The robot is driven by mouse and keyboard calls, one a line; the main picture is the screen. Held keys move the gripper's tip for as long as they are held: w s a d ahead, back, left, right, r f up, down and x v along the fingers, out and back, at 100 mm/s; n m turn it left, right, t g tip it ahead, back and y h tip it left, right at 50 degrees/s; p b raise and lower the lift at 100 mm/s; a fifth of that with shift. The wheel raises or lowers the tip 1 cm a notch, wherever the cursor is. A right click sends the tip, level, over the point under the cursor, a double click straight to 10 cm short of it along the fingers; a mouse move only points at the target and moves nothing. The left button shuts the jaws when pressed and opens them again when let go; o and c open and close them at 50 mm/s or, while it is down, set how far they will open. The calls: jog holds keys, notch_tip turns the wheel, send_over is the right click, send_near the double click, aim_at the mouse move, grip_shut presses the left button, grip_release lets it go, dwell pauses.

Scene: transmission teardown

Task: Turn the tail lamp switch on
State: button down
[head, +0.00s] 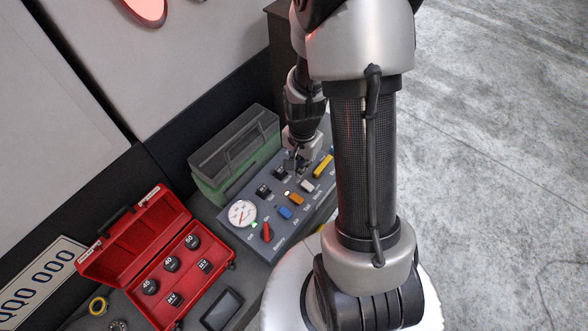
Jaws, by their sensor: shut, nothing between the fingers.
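The grey switch panel (262,247) stands on the bench with a row of coloured controls. They are a red lever (267,232), a blue switch (284,213), an orange switch (297,199), a white switch (307,186) and a yellow switch (323,167). The small label by the orange switch seems to read Tail, and a small bright spot shows beside that switch. My gripper (299,166) is shut and empty over the back part of the panel, behind the white and yellow switches. I cannot tell whether it touches the panel.
A white gauge (242,213) and black switches (264,190) sit on the panel. A green box with a dark lid (235,150) stands behind it. An open red case (133,238) with several black sockets lies left. A bright red oval lamp (148,8) shows at top left.

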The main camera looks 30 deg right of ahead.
aim_at(297, 199)
jog(key=shift+s+d+f+m, duration=0.1)
jog(key=shift+d+f+m, duration=0.05)
jog(key=shift+f, duration=0.3)
jog(key=shift+s+d+f+m, duration=0.1)
jog(key=shift+f+m, duration=0.05)
jog(key=shift+f, duration=0.3)
jog(key=shift+f, duration=0.1)
notch_tip(297, 199, down, 14)
jog(key=b, duration=0.4)
jog(key=shift+b, duration=0.4)
